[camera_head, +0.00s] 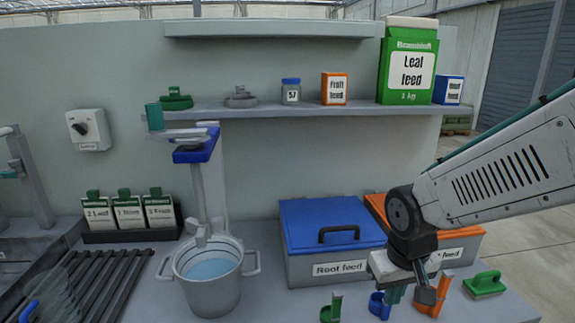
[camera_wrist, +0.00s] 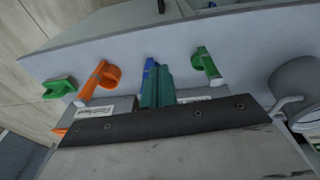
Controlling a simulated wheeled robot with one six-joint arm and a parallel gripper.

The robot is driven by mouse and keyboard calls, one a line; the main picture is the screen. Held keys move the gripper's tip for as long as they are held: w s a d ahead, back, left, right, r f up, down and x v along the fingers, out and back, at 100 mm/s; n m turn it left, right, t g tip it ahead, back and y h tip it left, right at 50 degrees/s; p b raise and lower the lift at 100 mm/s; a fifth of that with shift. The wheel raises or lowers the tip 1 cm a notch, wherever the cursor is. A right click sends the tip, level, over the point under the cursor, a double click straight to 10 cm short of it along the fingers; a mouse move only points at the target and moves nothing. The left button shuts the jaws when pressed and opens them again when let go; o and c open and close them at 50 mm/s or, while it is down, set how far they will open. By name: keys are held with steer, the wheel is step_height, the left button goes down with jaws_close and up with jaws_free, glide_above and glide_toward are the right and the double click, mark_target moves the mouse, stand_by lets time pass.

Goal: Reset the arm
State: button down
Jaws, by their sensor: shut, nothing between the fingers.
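My arm reaches in from the right edge of the head view. My gripper (camera_head: 396,292) points down over the front of the counter, in front of the two feed boxes. Its green fingers (camera_wrist: 157,88) are together in the wrist view, with nothing between them. Just by the fingertips is a small blue scoop (camera_wrist: 149,68), partly hidden behind them; it also shows in the head view (camera_head: 378,305). An orange scoop (camera_head: 433,296) and a green scoop (camera_head: 331,308) stand on either side, apart from the fingers.
The blue-lidded Root feed box (camera_head: 332,240) and an orange-lidded box (camera_head: 462,240) stand behind my gripper. A metal pot (camera_head: 208,285) of water stands left. A green-handled block (camera_head: 485,284) lies right. A shelf (camera_head: 260,110) holds a jar and feed packets.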

steer(key=s+d+r, duration=0.2)
steer(key=s+r, duration=0.3)
steer(key=s, duration=0.2)
steer(key=s+d+r+m, duration=0.1)
steer(key=s+d+r, duration=0.2)
steer(key=s+r, duration=0.3)
steer(key=shift+s+d+m, duration=0.15)
steer(key=shift+s+m, duration=0.15)
steer(key=shift+s, duration=0.85)
